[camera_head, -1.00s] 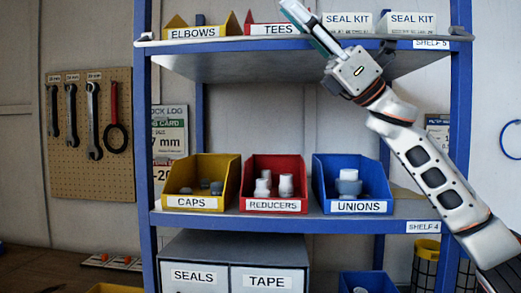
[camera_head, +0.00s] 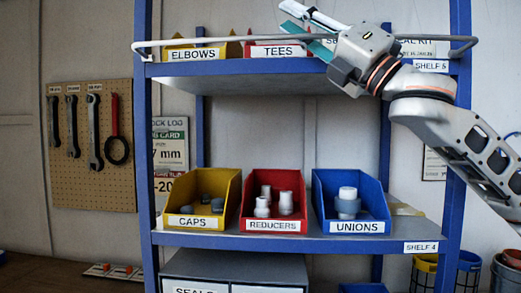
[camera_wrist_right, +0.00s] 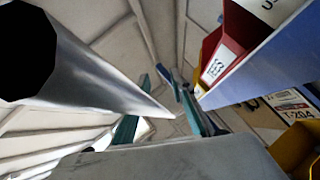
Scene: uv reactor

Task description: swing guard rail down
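The guard rail (camera_head: 215,41) is a thin pale bar across the front of the top shelf, standing above the shelf's blue front edge and crossing in front of the bins there. My right gripper (camera_head: 302,22) is at the rail's middle, pointing left, its teal-padded fingers apart. The gripper hides part of the rail. In the right wrist view a large silvery tube (camera_wrist_right: 90,75), probably the rail, runs close by toward the fingers (camera_wrist_right: 165,105); I cannot tell whether they touch it. My left gripper is in neither view.
The top shelf (camera_head: 215,69) holds elbows (camera_head: 190,50) and tees bins (camera_head: 268,49) and seal kit boxes. Below stand the yellow caps (camera_head: 180,210), red reducers (camera_head: 270,212) and blue unions bins (camera_head: 340,213). A pegboard with tools (camera_head: 125,190) hangs at left.

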